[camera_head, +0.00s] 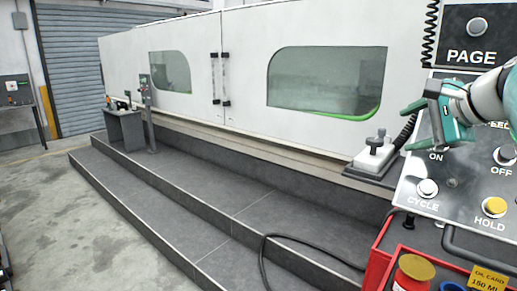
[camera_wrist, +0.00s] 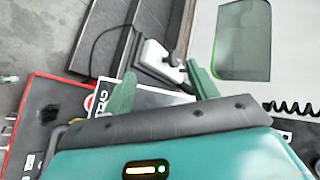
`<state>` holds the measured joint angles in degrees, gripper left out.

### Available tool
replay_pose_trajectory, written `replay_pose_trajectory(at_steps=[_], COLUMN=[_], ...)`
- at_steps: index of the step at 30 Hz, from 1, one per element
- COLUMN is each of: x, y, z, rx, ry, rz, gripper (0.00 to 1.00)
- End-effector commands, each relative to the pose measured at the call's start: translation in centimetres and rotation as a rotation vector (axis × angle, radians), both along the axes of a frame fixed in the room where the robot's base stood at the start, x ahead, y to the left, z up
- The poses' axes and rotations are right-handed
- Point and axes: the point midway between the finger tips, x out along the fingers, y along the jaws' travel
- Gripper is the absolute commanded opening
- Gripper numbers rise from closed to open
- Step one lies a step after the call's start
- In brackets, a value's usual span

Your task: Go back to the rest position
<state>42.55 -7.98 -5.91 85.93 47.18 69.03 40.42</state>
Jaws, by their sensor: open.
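My gripper (camera_head: 408,128) is at the right of the head view, in front of the slanted control panel (camera_head: 455,190). Its teal fingers are apart with nothing between them. They hide part of the panel above the ON label. In the wrist view, my gripper (camera_wrist: 161,84) shows two spread green fingers, with part of the panel (camera_wrist: 147,97) below and between them. The panel carries a white CYCLE button (camera_head: 427,188), a yellow HOLD button (camera_head: 494,207), and ON and OFF buttons partly covered by my arm.
A white device with a knob (camera_head: 374,156) stands left of the panel. Dark steps (camera_head: 200,190) front the white machine (camera_head: 245,50). Open floor (camera_head: 70,225) lies left.

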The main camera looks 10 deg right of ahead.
Motion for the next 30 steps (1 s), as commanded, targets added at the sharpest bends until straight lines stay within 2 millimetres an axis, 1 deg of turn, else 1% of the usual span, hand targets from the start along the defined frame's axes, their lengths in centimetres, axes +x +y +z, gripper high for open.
replay_pose_trajectory(at_steps=[1,2,3,5,6,8,9,11,12,14,15,17,18,21,22,24,25,27,30], x=[0.0,0.0,-0.3,-0.8,-1.3,-2.1,-2.9,-4.1,-5.1,-6.6,-7.8,-9.5,-10.5,-12.7,-13.2,-14.0,-14.2,-14.5,-14.5], y=[3.0,4.4,6.2,8.9,10.7,13.2,14.8,17.1,18.5,20.5,21.7,23.2,24.1,25.4,25.7,26.0,26.1,26.1,26.1], z=[-1.8,-2.9,-4.4,-6.6,-8.1,-10.5,-12.1,-14.5,-16.1,-18.7,-20.4,-22.9,-24.5,-27.6,-28.3,-29.5,-29.8,-30.2,-30.3], rx=[-0.057,-0.095,-0.145,-0.226,-0.282,-0.367,-0.428,-0.522,-0.587,-0.688,-0.761,-0.868,-0.936,-1.080,-1.113,-1.170,-1.185,-1.205,-1.207], ry=[0.035,0.056,0.084,0.122,0.145,0.179,0.200,0.227,0.243,0.265,0.276,0.288,0.292,0.298,0.298,0.298,0.297,0.299,0.300], rz=[0.065,0.099,0.148,0.225,0.280,0.365,0.425,0.518,0.584,0.687,0.758,0.865,0.932,1.071,1.104,1.158,1.171,1.189,1.192], gripper=[0.58,0.58,0.58,0.58,0.58,0.58,0.58,0.58,0.58,0.58,0.58,0.58,0.58,0.58,0.58,0.58,0.58,0.58,0.58])
